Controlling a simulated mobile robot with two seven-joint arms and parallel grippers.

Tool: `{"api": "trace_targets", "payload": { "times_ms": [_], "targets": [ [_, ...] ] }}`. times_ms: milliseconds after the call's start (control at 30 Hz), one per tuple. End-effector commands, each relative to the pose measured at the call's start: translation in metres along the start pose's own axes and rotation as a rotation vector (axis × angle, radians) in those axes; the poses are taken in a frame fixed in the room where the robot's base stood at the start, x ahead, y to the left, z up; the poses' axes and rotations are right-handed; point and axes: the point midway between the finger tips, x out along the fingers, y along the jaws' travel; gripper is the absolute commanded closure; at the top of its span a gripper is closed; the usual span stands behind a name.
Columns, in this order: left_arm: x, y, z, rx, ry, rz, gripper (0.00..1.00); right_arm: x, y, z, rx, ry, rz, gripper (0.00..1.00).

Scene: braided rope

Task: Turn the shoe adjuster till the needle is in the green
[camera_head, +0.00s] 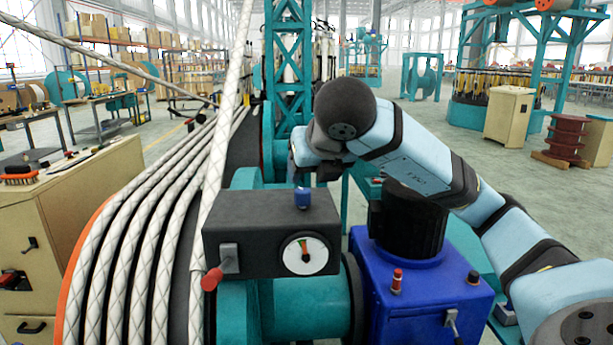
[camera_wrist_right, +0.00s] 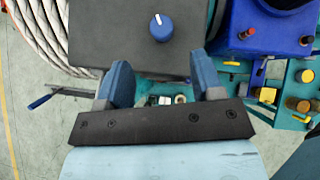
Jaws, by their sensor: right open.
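A blue knob (camera_head: 302,197), which looks like the shoe adjuster, stands on top of a dark grey box (camera_head: 228,230). The box's front carries a round white gauge (camera_head: 305,254) with small coloured marks; its needle is too small to read surely. My right gripper (camera_head: 312,172) is above and behind the knob, partly hidden by my own wrist. In the right wrist view its two blue fingers (camera_wrist_right: 160,75) are apart with nothing between them. The knob (camera_wrist_right: 161,27), with a white line on its top, lies beyond the fingertips, not touching them. My left gripper is not in view.
A red-knobbed lever (camera_head: 213,278) sticks out of the box's front left. White braided ropes (camera_head: 150,240) run over a drum at left. A blue cabinet (camera_head: 420,295) with a black motor (camera_head: 408,222) stands close at right. A beige cabinet (camera_head: 60,230) is far left.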

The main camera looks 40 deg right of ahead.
Motion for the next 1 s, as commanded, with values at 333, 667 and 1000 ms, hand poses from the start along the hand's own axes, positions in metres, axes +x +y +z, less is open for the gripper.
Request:
{"api": "trace_targets", "payload": {
  "times_ms": [333, 667, 1000],
  "targets": [
    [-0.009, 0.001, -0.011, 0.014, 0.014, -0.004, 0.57, -0.037, -0.001, 0.001, 0.001, -0.001, -0.001, 0.39],
    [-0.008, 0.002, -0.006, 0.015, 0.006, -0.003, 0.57, -0.038, 0.0, 0.0, 0.001, 0.001, -0.001, 0.39],
    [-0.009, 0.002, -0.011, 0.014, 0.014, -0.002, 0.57, -0.038, 0.0, 0.0, 0.001, 0.001, -0.001, 0.39]
  ]
}}
